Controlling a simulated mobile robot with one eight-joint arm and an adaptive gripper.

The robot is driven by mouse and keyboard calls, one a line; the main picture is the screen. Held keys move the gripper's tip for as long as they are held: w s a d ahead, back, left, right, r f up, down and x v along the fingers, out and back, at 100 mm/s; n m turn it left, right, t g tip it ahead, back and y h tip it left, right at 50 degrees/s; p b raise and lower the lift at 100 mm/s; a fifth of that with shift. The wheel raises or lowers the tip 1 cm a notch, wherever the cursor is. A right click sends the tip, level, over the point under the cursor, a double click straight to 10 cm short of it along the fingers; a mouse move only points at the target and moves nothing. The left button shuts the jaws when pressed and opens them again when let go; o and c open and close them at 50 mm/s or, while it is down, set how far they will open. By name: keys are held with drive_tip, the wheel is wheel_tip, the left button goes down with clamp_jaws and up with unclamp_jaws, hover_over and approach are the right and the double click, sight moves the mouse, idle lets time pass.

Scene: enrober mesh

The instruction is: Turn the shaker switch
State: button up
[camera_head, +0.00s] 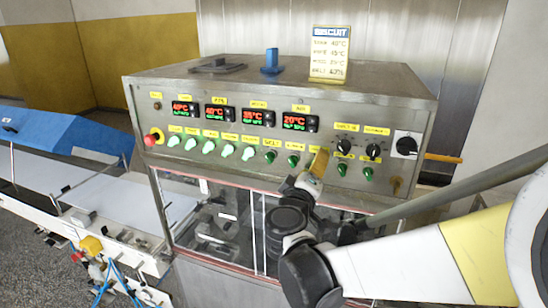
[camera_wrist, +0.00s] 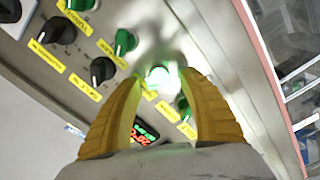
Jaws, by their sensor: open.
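The control panel (camera_head: 225,125) carries a row of green rotary switches under small yellow labels. The labels are too small to read, so I cannot tell by name which is the shaker switch. My gripper (camera_head: 321,155) is at the right part of this row and hides one switch in the head view. In the wrist view my gripper (camera_wrist: 162,78) is open, its two yellow fingers pointing at the panel. A brightly lit green switch (camera_wrist: 157,77) shows between the fingertips; I cannot tell whether they touch it. A darker green switch (camera_wrist: 184,107) is beside the right finger.
Black knobs (camera_head: 344,147) and a large black switch (camera_head: 406,145) are at the panel's right. A red emergency button (camera_head: 154,137) is at its left. Temperature displays (camera_head: 258,118) sit above the row. A clear-windowed housing (camera_head: 215,215) is below.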

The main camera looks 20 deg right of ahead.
drive_tip(key=shift+w, duration=0.1)
clamp_jaws()
drive_tip(key=shift+n, duration=0.4)
drive_tip(key=n+b, duration=0.2)
drive_tip(key=n, duration=0.3)
drive_tip(key=shift+f, duration=0.2)
drive_tip(key=n+b, duration=0.2)
drive_tip(key=n, duration=0.4)
idle(0.5)
unclamp_jaws()
drive_tip(key=shift+d+f, duration=0.1)
